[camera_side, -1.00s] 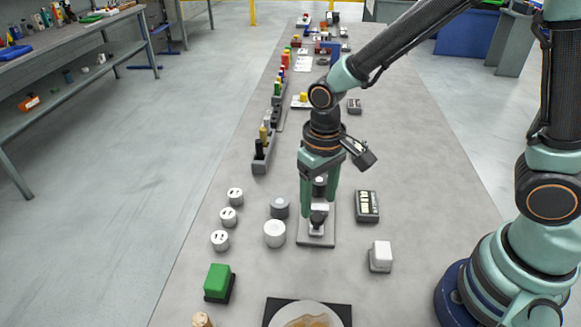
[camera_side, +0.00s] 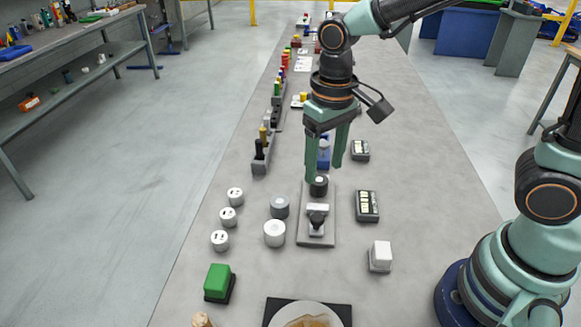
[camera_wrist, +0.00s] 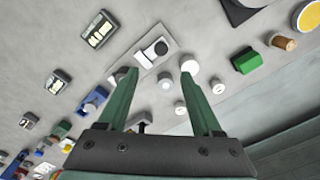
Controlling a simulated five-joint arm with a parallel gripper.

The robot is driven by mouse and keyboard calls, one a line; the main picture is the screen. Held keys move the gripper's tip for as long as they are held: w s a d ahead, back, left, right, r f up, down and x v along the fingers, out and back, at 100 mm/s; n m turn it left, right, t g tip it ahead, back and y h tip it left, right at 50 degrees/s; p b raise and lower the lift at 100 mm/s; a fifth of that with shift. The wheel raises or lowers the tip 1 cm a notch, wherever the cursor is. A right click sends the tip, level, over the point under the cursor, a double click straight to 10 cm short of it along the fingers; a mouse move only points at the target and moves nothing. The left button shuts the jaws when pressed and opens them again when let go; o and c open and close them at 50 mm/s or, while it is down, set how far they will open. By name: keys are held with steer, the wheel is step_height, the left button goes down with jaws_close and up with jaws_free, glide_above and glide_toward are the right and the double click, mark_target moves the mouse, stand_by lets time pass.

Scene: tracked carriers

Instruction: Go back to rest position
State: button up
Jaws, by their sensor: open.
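My gripper (camera_side: 324,173) is open and empty, with its fingers pointing down above the table. In the side view it hangs over the far end of a grey plate (camera_side: 331,232) that carries a black knob (camera_side: 319,186) and a white-and-black fitting (camera_side: 317,213). I cannot tell the exact height of the fingertips above the knob. In the wrist view my gripper (camera_wrist: 160,72) shows both fingers spread wide, with nothing between them, and the plate (camera_wrist: 140,60) lies beyond them.
White round pieces (camera_side: 274,233) and a grey one (camera_side: 279,207) stand left of the plate. A green block (camera_side: 217,281) is at front left, a dark box (camera_side: 367,206) and a white block (camera_side: 380,255) to the right. A blue item (camera_side: 323,153) and racks (camera_side: 262,152) stand farther back.

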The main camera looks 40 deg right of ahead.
steer(key=s+d+r+t, duration=0.3)
steer(key=d+r+t, duration=0.2)
steer(key=d+r, duration=0.3)
steer(key=shift+s+d, duration=0.4)
steer(key=shift+d, duration=1.05)
